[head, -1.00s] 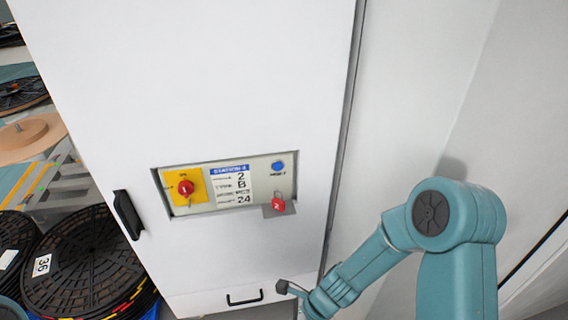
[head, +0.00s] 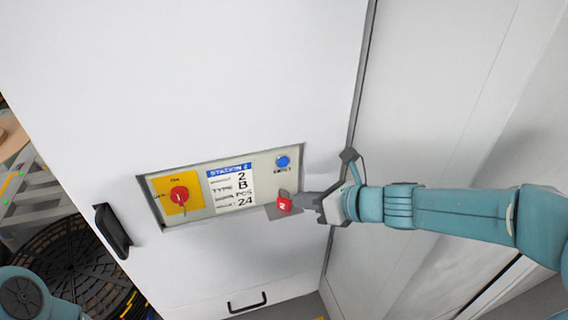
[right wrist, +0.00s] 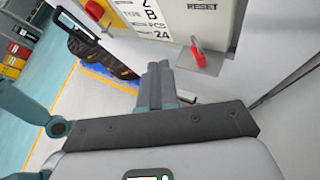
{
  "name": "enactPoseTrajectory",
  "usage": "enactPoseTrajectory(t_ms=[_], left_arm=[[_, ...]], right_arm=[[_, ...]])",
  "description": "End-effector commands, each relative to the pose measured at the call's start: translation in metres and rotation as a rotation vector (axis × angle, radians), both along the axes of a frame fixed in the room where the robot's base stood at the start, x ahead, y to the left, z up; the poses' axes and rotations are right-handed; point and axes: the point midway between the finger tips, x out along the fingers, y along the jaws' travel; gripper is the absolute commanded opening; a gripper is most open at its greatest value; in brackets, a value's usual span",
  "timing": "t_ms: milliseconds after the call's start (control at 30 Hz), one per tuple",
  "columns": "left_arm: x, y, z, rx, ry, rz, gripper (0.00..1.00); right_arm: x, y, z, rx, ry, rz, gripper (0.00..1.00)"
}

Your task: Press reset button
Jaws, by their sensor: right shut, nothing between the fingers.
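The blue reset button (head: 283,161) sits at the upper right of the recessed control panel (head: 258,172) on the white cabinet, above its label. In the right wrist view only the RESET label (right wrist: 202,7) shows; the button is out of frame. My right gripper (head: 291,199) is shut and empty, below and slightly right of the button, apart from it. Its closed fingers (right wrist: 160,82) also show in the right wrist view. My left gripper is out of view.
The panel also holds a red rotary switch (head: 179,195) on a yellow plate and a station label (head: 232,187). A black handle (head: 112,231) juts from the cabinet at left, and another handle (head: 247,302) is below. Black reels (head: 75,260) lie at lower left.

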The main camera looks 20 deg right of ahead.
Motion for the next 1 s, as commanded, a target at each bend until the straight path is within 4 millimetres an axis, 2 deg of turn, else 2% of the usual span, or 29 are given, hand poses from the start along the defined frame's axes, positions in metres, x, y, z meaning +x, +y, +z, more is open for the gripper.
enactPoseTrajectory(t_ms=[467,567,1000], left_arm=[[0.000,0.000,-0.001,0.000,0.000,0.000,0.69],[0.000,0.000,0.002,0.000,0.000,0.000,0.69],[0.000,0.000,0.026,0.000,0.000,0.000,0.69]], right_arm=[[0.001,-0.001,0.002,-0.003,-0.008,0.001,0.00],[0.010,0.000,0.003,-0.003,-0.008,0.001,0.00],[0.072,0.003,0.004,-0.003,-0.007,-0.002,0.00]])
